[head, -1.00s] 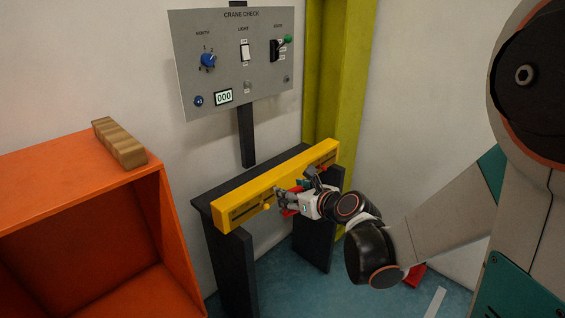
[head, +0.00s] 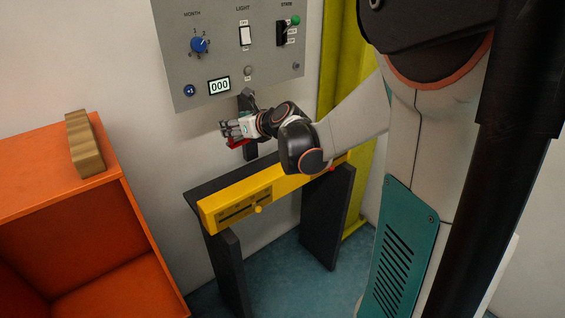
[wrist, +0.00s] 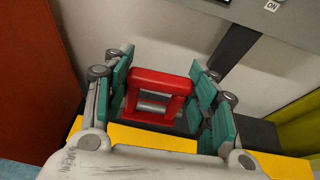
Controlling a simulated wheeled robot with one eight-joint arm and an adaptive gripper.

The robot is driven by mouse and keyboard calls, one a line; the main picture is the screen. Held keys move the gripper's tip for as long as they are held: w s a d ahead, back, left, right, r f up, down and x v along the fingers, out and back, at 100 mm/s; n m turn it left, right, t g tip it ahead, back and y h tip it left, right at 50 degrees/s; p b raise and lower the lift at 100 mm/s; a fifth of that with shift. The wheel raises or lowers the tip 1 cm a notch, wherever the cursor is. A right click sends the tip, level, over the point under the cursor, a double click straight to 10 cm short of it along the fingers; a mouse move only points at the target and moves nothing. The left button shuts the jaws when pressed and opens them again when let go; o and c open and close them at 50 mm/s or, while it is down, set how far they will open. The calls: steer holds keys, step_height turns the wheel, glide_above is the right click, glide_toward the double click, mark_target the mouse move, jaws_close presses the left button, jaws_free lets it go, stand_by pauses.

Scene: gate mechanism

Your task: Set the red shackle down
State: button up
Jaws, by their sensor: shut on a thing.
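My gripper (head: 232,129) is shut on the red shackle (wrist: 158,82) and holds it in the air in front of the black post below the panel. In the wrist view the shackle is a red square frame with a grey pin across it, between the teal finger pads. In the head view only a small red part of the shackle (head: 238,143) shows under the fingers. The yellow beam (head: 240,200) lies below the gripper on a black stand (head: 228,262). It has dark slots and a yellow knob (head: 258,209) on its front.
An orange open box (head: 60,195) stands at the left with a wooden block (head: 84,145) on top. A grey control panel (head: 222,65) hangs above my gripper. A yellow-green column (head: 340,60) stands behind my arm. The box top beside the block is clear.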

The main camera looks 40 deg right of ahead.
steer(key=d+r, duration=0.2)
steer(key=d, duration=0.1)
steer(key=shift+w+d+r, duration=0.15)
steer(key=shift+d+r, duration=0.05)
steer(key=shift+r, duration=0.1)
steer(key=shift+d+f+m+h, duration=0.15)
steer(key=shift+d+m+h, duration=0.15)
steer(key=shift+h, duration=0.1)
step_height(320, 180, down, 19)
steer(key=b, duration=0.7)
steer(key=shift+f+b, duration=0.15)
steer(key=shift+b, duration=0.15)
steer(key=shift+f, duration=0.1)
steer(key=shift+f, duration=0.15)
steer(key=o, duration=1.3)
steer(key=shift+r, duration=0.2)
steer(key=shift+r, duration=0.15)
steer(key=p+v, duration=0.3)
steer(key=v, duration=0.9)
steer(key=shift+p, duration=0.3)
